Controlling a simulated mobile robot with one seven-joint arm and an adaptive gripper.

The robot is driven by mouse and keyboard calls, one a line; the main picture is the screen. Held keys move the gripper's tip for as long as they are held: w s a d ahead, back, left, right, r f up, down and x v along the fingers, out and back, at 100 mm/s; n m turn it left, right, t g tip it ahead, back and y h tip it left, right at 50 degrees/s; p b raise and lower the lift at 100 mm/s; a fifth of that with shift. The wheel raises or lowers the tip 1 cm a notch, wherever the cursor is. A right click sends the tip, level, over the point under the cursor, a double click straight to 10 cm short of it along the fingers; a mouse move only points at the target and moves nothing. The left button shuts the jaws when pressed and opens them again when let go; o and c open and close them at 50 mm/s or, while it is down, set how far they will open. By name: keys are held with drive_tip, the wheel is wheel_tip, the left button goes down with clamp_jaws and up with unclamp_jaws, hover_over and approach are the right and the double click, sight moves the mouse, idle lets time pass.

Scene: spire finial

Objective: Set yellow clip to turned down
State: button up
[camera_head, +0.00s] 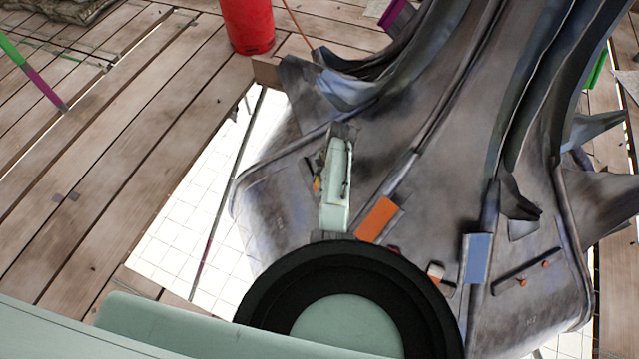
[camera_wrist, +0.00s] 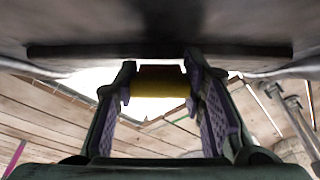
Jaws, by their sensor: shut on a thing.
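The yellow clip (camera_wrist: 158,89) sits between my two fingertips in the wrist view, with a dark red strip along its upper side. My gripper (camera_wrist: 160,95) is shut on it, one padded finger at each end. The clip is close under the edge of a dark metal panel (camera_wrist: 160,30). In the head view, my gripper (camera_head: 340,150) is over the left part of the grey metal spire base (camera_head: 285,215). A small yellow patch (camera_head: 317,185) shows at its left side; my arm hides most of that spot. Which way the clip is turned is not clear.
An orange plate (camera_head: 377,219) and a blue plate (camera_head: 477,258) are on the metal base right of my gripper. A dark bar with orange ends (camera_head: 526,270) lies farther right. A red cylinder (camera_head: 247,25) stands behind. Wooden planks (camera_head: 120,130) at left are mostly clear.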

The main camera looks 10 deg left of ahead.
drive_tip(key=o, duration=1.2)
drive_tip(key=v, duration=1.2)
drive_tip(key=shift+c, duration=0.6)
